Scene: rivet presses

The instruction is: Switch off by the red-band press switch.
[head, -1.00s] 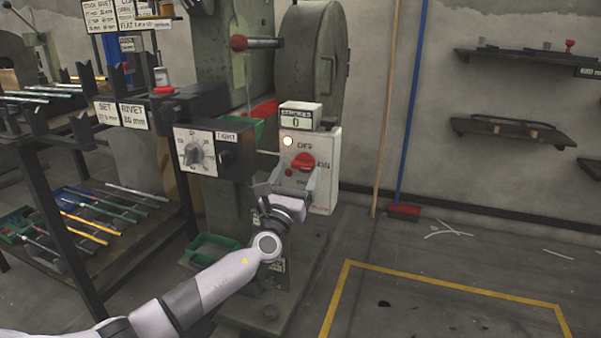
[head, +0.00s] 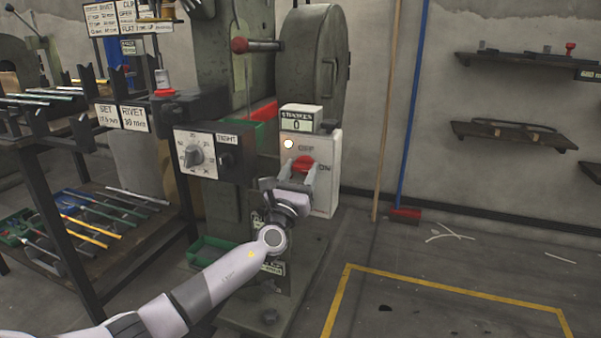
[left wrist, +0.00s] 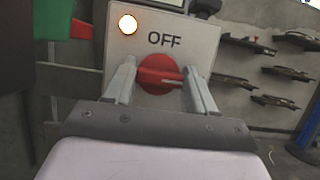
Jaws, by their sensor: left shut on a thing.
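The red rotary switch (head: 303,163) sits on a white switch box (head: 322,190) on the front of the press (head: 224,70). In the left wrist view the red knob (left wrist: 158,74) has its white pointer mark toward the right, and OFF (left wrist: 164,41) is printed above it. In the head view ON is printed to its right. A lamp (left wrist: 127,24) on the box is lit. My left gripper (head: 297,178) has its two fingers on either side of the knob and is shut on it. A red strip (head: 262,110) shows on the press. My right gripper is not in view.
A rack with rods (head: 90,218) stands at left. A blue-handled broom (head: 410,120) leans at the wall. The floor at right is mostly clear.

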